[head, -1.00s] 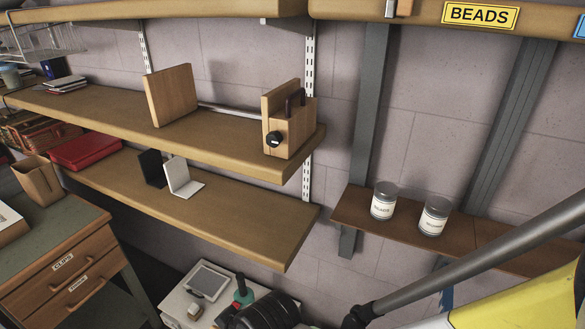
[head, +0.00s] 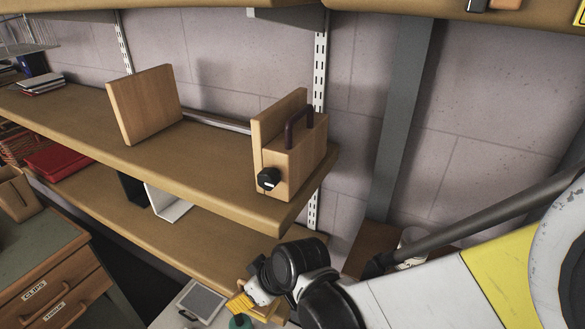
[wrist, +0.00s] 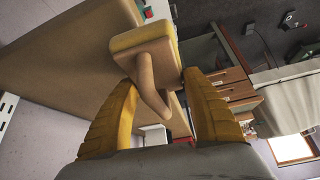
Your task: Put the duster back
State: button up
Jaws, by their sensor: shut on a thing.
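The duster, a pale wooden block (wrist: 145,48) with a yellowish edge and a curved wooden handle (wrist: 152,92), shows in the wrist view. My gripper (wrist: 160,105) is shut on the handle between its two yellow fingers, and the block sticks out beyond the fingertips. In the head view my gripper (head: 240,303) is low in the middle, in front of the lower shelf's right end; I cannot make out the duster there.
The upper shelf (head: 200,165) carries an upright wooden board (head: 144,103) and a wooden block with a dark handle (head: 290,150), with free room between. The lower shelf (head: 215,250) holds a white bookend (head: 168,202). A drawer cabinet (head: 35,285) stands left.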

jog(key=w, duration=0.1)
jog(key=w+d, duration=0.1)
jog(key=w, duration=0.1)
jog(key=w+d, duration=0.1)
jog(key=w, duration=0.1)
jog(key=shift+w+d+b, duration=0.1)
jog(key=shift+w+b, duration=0.15)
jog(key=shift+b, duration=0.05)
jog(key=w, duration=0.1)
jog(key=w+d+f+b, duration=0.1)
jog(key=w, duration=0.1)
jog(key=shift+d+f, duration=0.15)
jog(key=shift+f, duration=0.25)
jog(key=shift+s+r, duration=0.1)
jog(key=shift+r, duration=0.05)
jog(key=shift+f+b, duration=0.25)
jog(key=shift+b, duration=0.05)
jog(key=o, duration=1.2)
jog(key=shift+r, duration=0.1)
